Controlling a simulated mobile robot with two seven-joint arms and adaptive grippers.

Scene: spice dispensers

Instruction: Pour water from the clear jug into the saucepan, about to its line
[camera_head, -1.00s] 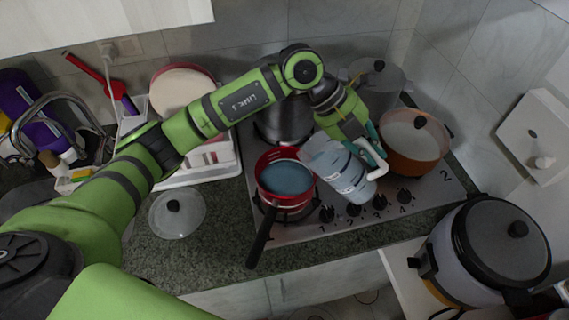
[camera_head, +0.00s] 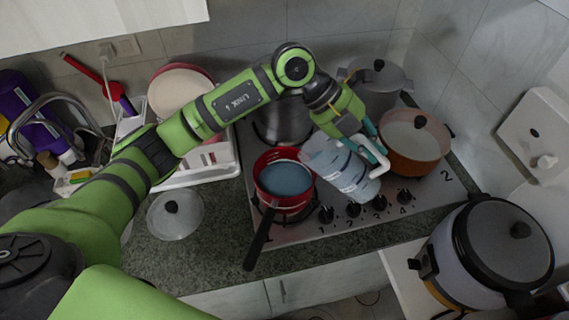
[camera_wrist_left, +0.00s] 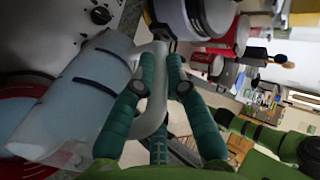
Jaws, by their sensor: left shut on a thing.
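The clear jug (camera_head: 343,168), with dark bands round its side, is tilted in the air over the stove, its mouth toward the upper left near the saucepan's right rim. My left gripper (camera_head: 371,146) is shut on its white handle, which shows between the teal fingers (camera_wrist_left: 160,88) in the wrist view, beside the jug body (camera_wrist_left: 78,95). The red saucepan (camera_head: 263,193) stands on the front left burner, its black handle toward the front. Bluish water (camera_head: 286,178) lies in it. I cannot make out its line or a falling stream. My right gripper is not in view.
An orange pot (camera_head: 412,160) stands just right of the jug. Grey pots (camera_head: 378,85) are behind. A glass lid (camera_head: 174,216) lies on the counter left of the stove. A rice cooker (camera_head: 490,255) is at front right.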

